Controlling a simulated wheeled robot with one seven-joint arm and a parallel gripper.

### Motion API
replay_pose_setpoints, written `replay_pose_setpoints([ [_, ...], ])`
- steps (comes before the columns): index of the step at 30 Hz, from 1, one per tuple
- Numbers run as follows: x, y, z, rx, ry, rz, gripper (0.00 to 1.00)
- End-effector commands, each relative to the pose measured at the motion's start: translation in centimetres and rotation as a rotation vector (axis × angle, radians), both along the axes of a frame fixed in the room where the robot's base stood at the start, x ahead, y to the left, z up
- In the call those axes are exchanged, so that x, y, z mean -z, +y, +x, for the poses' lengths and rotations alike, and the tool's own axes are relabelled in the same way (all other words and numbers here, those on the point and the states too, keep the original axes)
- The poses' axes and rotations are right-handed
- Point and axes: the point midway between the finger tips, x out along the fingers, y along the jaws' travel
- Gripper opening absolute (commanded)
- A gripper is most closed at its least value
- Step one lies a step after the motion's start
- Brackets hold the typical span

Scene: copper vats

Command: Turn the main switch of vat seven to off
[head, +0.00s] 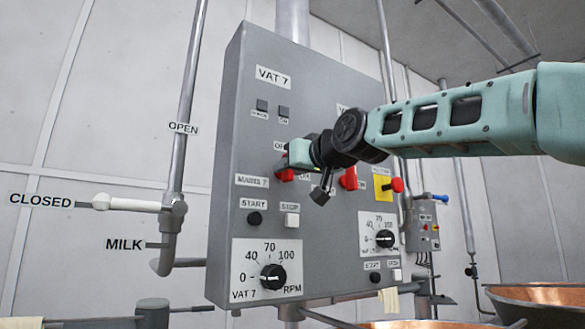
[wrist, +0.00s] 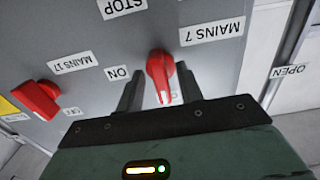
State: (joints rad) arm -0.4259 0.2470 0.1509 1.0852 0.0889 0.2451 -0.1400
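My gripper (wrist: 160,80) is open, one dark finger on each side of the knob, with narrow gaps visible; contact is not clear.
The MAINS 17 red switch (wrist: 38,100) is close beside my gripper. A red button on a yellow plate (head: 382,187) is further right. START and STOP buttons and a speed dial (head: 272,277) lie below. Pipes and a white-handled milk valve (head: 120,203) stand left.

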Motion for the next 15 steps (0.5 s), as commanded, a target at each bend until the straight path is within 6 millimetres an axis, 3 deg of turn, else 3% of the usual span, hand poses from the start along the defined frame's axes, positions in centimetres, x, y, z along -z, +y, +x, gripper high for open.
replay_pose_setpoints([
  [8,0.0,-0.2,-0.2,0.0,-0.001,0.002,0.36],
  [15,0.3,-2.2,-3.1,0.002,-0.002,0.004,0.36],
])
